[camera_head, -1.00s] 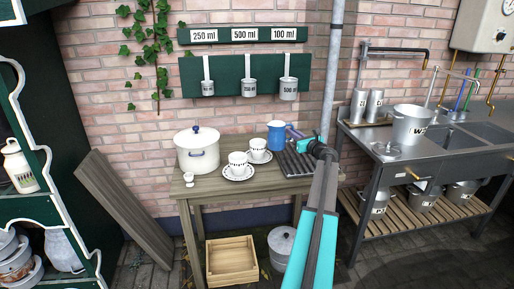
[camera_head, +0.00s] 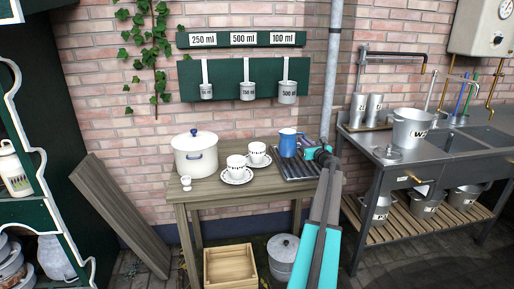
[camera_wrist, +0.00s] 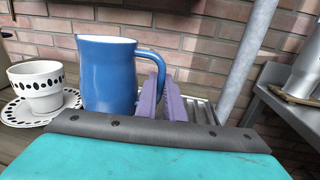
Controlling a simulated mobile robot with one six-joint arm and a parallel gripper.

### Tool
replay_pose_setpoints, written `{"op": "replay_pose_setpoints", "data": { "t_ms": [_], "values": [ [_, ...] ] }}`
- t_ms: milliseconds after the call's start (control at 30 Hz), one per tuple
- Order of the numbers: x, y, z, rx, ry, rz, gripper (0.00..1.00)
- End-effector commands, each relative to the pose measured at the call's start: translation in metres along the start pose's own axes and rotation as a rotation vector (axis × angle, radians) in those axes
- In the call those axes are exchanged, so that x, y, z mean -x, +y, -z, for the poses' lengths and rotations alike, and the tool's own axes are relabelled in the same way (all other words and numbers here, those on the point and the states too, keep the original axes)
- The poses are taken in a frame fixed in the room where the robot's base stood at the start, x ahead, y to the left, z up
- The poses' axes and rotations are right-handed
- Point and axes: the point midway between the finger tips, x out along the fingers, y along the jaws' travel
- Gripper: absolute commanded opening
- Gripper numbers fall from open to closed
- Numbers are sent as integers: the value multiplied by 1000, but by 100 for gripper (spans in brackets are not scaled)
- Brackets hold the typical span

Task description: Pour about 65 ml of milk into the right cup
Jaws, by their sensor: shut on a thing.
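The blue jug (camera_head: 288,143) is upright at the right of the wooden table, over or on the dark slatted rack; I cannot tell whether it touches. My gripper (camera_head: 311,152) is shut on its handle from the right. In the wrist view, the purple fingers (camera_wrist: 162,100) close around the handle of the jug (camera_wrist: 108,76); its contents are hidden. The right cup (camera_head: 257,153), white with dark dots, stands on a saucer left of the jug, apart from it. The left cup (camera_head: 236,167) stands nearer on its own saucer. One dotted cup (camera_wrist: 38,88) shows in the wrist view.
A white lidded pot (camera_head: 196,154) and a small white item (camera_head: 186,181) are on the table's left. The slatted rack (camera_head: 297,169) lies under the jug's area. A vertical pipe (camera_head: 332,80) and the steel sink bench (camera_head: 400,170) are to the right.

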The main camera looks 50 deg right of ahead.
Motion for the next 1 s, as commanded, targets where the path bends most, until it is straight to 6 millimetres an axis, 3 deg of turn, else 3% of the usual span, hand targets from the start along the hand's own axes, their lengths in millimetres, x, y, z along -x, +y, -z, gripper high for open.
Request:
{"op": "replay_pose_setpoints", "data": {
  "t_ms": [467,1000],
  "values": [
    [-2,12,-25,176,32,0,0],
    [-8,46,-55,523,99,0,0]
  ]
}}
